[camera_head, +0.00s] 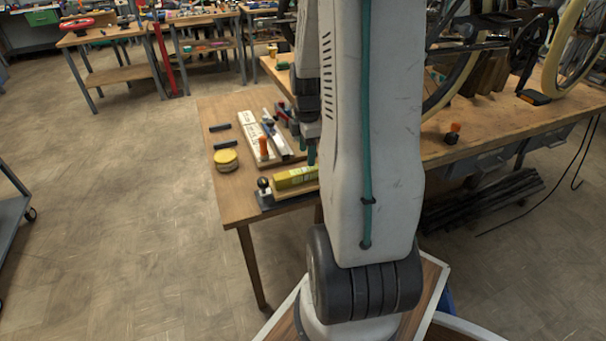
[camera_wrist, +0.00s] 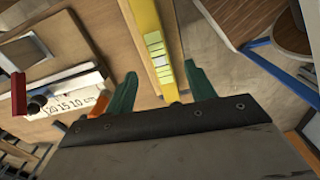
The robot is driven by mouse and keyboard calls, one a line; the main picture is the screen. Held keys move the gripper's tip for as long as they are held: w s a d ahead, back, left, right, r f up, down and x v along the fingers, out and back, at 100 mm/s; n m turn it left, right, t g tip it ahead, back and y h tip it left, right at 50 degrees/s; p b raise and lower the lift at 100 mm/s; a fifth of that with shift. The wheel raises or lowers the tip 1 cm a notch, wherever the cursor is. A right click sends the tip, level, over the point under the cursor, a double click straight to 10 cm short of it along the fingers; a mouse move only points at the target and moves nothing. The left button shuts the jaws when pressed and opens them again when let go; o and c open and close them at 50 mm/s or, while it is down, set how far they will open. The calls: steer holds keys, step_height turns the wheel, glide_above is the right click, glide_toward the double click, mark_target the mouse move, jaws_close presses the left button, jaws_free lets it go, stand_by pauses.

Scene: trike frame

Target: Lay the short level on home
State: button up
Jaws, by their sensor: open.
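The short level appears to be the yellow bar (camera_head: 292,178) near the front edge of the wooden table; its right end is hidden behind my arm. In the wrist view the yellow level (camera_wrist: 150,38) runs between the green fingers of my open gripper (camera_wrist: 160,88), with space beside it. The head view shows the gripper (camera_head: 311,152) just above and behind the level, partly covered by my arm. I cannot tell which spot is home. A pale board with markings (camera_head: 254,130) lies behind the level; a "20 15 10 cm" marking (camera_wrist: 72,99) shows in the wrist view.
A dark tool with a round knob (camera_head: 264,194) stands at the level's left end. A yellow round tin (camera_head: 226,160), two dark bars (camera_head: 220,128) and an orange-handled tool (camera_head: 263,147) are nearby. The table's left front (camera_head: 240,205) is bare.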

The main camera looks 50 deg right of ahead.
mark_target(304, 169)
steer(key=shift+f+n, duration=0.1)
steer(key=shift+n, duration=0.2)
steer(key=shift+f, duration=0.3)
steer(key=f, duration=0.7)
steer(key=shift+w+a, duration=0.25)
jaws_close()
